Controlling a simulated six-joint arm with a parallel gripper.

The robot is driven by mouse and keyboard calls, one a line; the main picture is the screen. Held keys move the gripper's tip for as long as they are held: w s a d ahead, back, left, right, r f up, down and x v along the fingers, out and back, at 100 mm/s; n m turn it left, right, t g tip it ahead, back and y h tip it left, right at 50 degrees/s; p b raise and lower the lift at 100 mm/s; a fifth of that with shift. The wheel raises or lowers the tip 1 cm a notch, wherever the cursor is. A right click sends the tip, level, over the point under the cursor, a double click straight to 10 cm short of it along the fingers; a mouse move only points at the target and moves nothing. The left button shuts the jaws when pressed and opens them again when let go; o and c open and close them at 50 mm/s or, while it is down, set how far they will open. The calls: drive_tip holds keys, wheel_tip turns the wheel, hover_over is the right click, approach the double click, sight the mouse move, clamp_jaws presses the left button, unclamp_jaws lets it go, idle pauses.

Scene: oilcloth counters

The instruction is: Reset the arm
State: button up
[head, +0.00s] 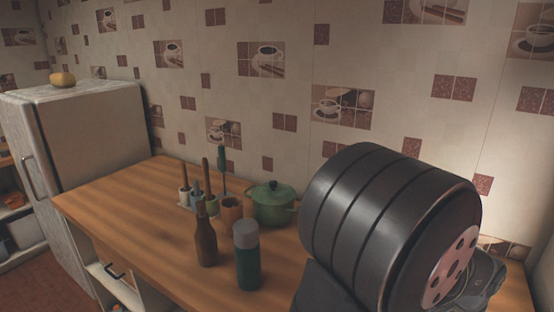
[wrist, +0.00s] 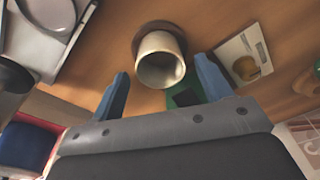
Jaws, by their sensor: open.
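My gripper (wrist: 162,67) shows in the wrist view with its two blue fingers spread wide apart. It is open, and no object is seen held in it. A cream, cup-like cylinder (wrist: 160,68) with a dark opening appears between the fingertips, with clear gaps to both fingers in the picture. Its distance from the fingers cannot be told. In the head view a large dark, ribbed part of my arm fills the lower right. My gripper does not show there.
The wooden counter (head: 135,205) holds a brown bottle (head: 205,240), a green flask with grey cap (head: 247,262), a green pot (head: 272,205) and upright utensils. A fridge (head: 95,140) stands left. In the wrist view, a white board (wrist: 229,55) lies right and a grey tray (wrist: 90,38) upper left.

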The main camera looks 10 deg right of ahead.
wheel_tip(320, 180, up, 9)
drive_tip(key=a, duration=0.1)
drive_tip(key=f, duration=0.4)
drive_tip(key=d+f, duration=0.1)
drive_tip(key=f, duration=0.9)
drive_tip(key=shift+d, duration=0.15)
wheel_tip(320, 180, up, 12)
drive_tip(key=w, duration=0.1)
drive_tip(key=w+a+r+n, duration=0.1)
drive_tip(key=w+a+n, duration=0.1)
drive_tip(key=w+a, duration=0.35)
drive_tip(key=w+a+r+n, duration=0.1)
drive_tip(key=w+a, duration=0.1)
drive_tip(key=w, duration=0.7)
drive_tip(key=w+a+n, duration=0.2)
drive_tip(key=w+a, duration=0.2)
drive_tip(key=w, duration=0.4)
drive_tip(key=w+a+r+n, duration=0.1)
drive_tip(key=w+a+n, duration=0.1)
drive_tip(key=w+a, duration=0.5)
drive_tip(key=w+a+r+n, duration=0.2)
drive_tip(key=w+a, duration=0.5)
drive_tip(key=a, duration=0.5)
drive_tip(key=shift+w+a+t+y, duration=0.25)
drive_tip(key=shift+a+t+y, duration=0.15)
